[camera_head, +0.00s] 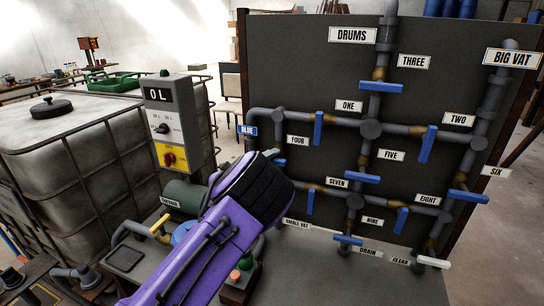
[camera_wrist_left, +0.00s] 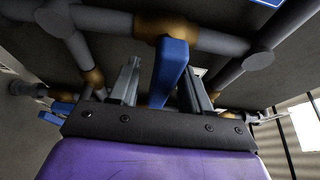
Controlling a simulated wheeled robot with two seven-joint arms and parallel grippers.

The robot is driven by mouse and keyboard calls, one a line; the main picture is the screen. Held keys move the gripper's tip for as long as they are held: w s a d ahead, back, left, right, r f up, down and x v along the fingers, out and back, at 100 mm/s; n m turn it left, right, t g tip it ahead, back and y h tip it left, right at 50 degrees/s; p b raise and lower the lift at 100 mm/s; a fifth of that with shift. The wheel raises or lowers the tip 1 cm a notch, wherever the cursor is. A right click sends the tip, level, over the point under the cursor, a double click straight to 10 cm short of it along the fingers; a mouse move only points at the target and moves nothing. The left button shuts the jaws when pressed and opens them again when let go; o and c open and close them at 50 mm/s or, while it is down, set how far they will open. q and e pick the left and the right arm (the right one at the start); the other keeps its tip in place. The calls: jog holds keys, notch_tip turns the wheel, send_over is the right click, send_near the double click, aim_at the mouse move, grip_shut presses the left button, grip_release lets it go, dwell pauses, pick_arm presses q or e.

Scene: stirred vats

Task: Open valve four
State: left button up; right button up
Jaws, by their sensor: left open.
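The valve panel (camera_head: 330,85) carries dark pipes with blue handles and white name plates. The plate FOUR (camera_head: 298,141) sits left of valve one's handle (camera_head: 318,130). Just below that plate, a bit of blue handle (camera_head: 280,163), apparently valve four's, shows past my gripper; the rest is hidden. My left gripper (camera_head: 274,157) is at this spot, its purple arm coming from below. In the left wrist view a blue handle (camera_wrist_left: 170,68) stands between its two open fingers (camera_wrist_left: 160,85), under a brass valve body (camera_wrist_left: 165,25). I cannot tell whether a finger touches it. My right gripper is not in view.
Valve seven's handle (camera_head: 310,201) and valve five's handle (camera_head: 362,178) are close to the right of my gripper. A grey control box (camera_head: 172,105) and a caged white tank (camera_head: 50,140) stand left. A green motor (camera_head: 187,195) lies beside the arm.

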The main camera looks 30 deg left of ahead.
pick_arm(q)
jog(key=shift+s+a+r, duration=0.1)
jog(key=shift+s, duration=0.05)
grip_shut()
